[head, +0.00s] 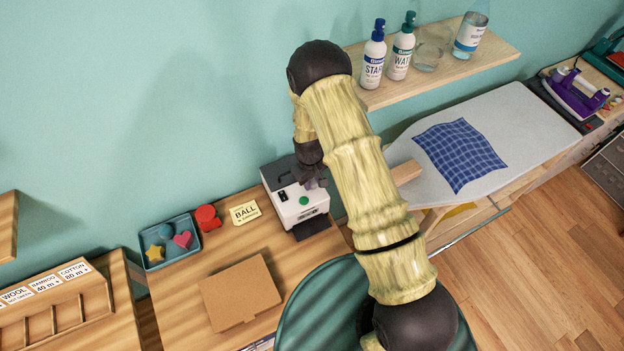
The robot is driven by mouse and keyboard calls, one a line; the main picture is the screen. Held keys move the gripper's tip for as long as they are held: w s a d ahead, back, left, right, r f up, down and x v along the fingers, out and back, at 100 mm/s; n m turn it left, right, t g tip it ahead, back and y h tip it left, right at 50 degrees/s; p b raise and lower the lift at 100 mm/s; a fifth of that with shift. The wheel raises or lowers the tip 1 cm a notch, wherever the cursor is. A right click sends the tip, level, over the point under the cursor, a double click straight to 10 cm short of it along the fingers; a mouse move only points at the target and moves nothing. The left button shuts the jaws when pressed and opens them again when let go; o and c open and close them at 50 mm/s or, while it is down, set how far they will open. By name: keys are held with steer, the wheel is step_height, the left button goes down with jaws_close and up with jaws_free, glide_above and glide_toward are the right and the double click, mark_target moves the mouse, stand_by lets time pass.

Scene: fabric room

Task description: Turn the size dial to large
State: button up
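A small white machine with a dark grey top (296,209) stands on the wooden table, left of my arm. Whether the fingers are open or touching anything is too small to tell.
On the table are a blue tray (155,267) with small shapes, a red object (207,217), a yellow "BALL" card (245,212) and a cardboard box (239,292). A shelf (490,57) with bottles is above right. An ironing board (512,112) stands to the right.

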steer(key=c, duration=0.4)
steer(key=shift+o, duration=0.2)
steer(key=shift+m+b, duration=0.4)
steer(key=shift+b, duration=0.1)
steer(key=m+b, duration=0.2)
steer(key=shift+f+m, duration=0.15)
steer(key=shift+m, duration=0.15)
steer(key=m+b, duration=0.2)
steer(key=m, duration=0.2)
steer(key=shift+m+b, duration=0.3)
steer(key=m+b, duration=0.1)
steer(key=m, duration=0.4)
steer(key=shift+w+g, duration=0.1)
steer(key=shift+g, duration=0.3)
steer(key=m, duration=0.4)
steer(key=shift+a+r+m, duration=0.1)
steer(key=shift+r+m, duration=0.1)
steer(key=shift+m, duration=0.2)
